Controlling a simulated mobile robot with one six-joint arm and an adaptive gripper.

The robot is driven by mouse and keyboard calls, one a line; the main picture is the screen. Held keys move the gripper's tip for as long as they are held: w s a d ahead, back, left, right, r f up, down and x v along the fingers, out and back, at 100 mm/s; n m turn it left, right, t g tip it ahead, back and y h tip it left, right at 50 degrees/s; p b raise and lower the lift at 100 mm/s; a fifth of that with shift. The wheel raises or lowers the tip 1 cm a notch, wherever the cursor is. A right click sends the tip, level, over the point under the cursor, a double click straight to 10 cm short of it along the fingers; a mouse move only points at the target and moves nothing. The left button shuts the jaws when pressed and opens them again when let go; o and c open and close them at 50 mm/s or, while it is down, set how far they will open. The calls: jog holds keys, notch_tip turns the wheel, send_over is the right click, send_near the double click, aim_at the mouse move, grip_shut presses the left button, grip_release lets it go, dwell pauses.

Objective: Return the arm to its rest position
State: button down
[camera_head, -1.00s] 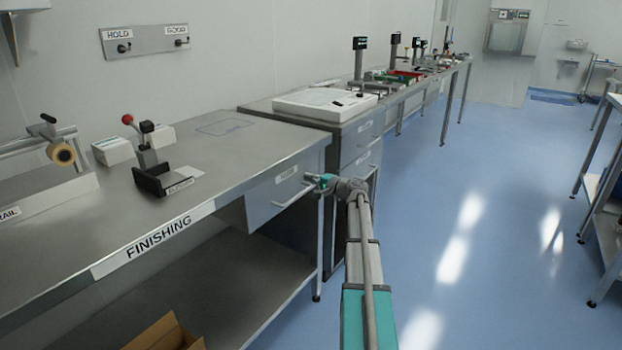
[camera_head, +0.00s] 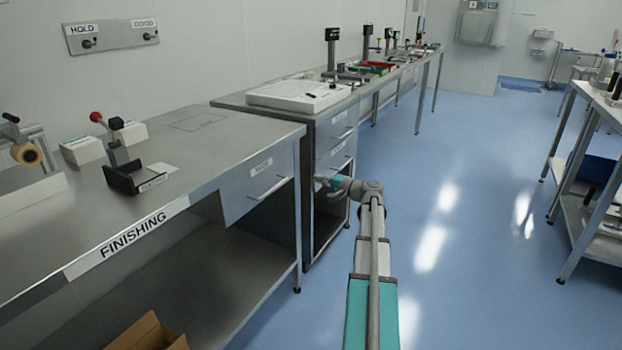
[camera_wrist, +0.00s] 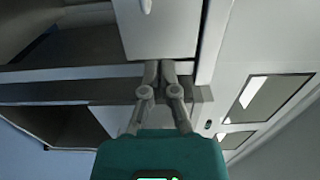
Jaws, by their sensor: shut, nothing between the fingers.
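My gripper (camera_head: 322,182) is at the end of my outstretched arm in the head view, just right of the finishing bench's drawer (camera_head: 258,188). In the wrist view my gripper (camera_wrist: 166,68) has its fingers together with nothing between them. The drawer front and its handle (camera_wrist: 146,6) show beyond the fingertips in the wrist view. In the head view a gap shows between the fingertips and the drawer handle (camera_head: 267,190). The drawer looks shut.
The finishing bench (camera_head: 230,150) stands on the left, with a red-knobbed lever device (camera_head: 120,160) on top. A drawer cabinet (camera_head: 335,135) stands behind my gripper. A shelf rack (camera_head: 585,200) is at the right. The blue floor (camera_head: 470,200) between is clear.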

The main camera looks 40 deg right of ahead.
jog(key=shift+s, duration=0.1)
dwell(0.6)
jog(key=w+a+f+n+g+y, duration=0.1)
jog(key=a+f+n+g, duration=0.35)
jog(key=a, duration=1.05)
jog(key=w+a+f+n+g+y, duration=0.1)
jog(key=a+f+n+g, duration=0.35)
jog(key=a, duration=0.95)
jog(key=s+a+f+n+g+h, duration=0.3)
jog(key=s+a+f+g+h, duration=0.15)
jog(key=s+a, duration=0.45)
jog(key=s+a+f+n+g+h, duration=0.2)
jog(key=s+a+f+g+h, duration=0.25)
jog(key=a, duration=0.75)
notch_tip(320, 180, up, 31)
jog(key=s+y+p, duration=0.1)
jog(key=s+p, duration=0.1)
jog(key=p, duration=2.9)
jog(key=shift+t+p, duration=0.3)
jog(key=shift+t, duration=0.1)
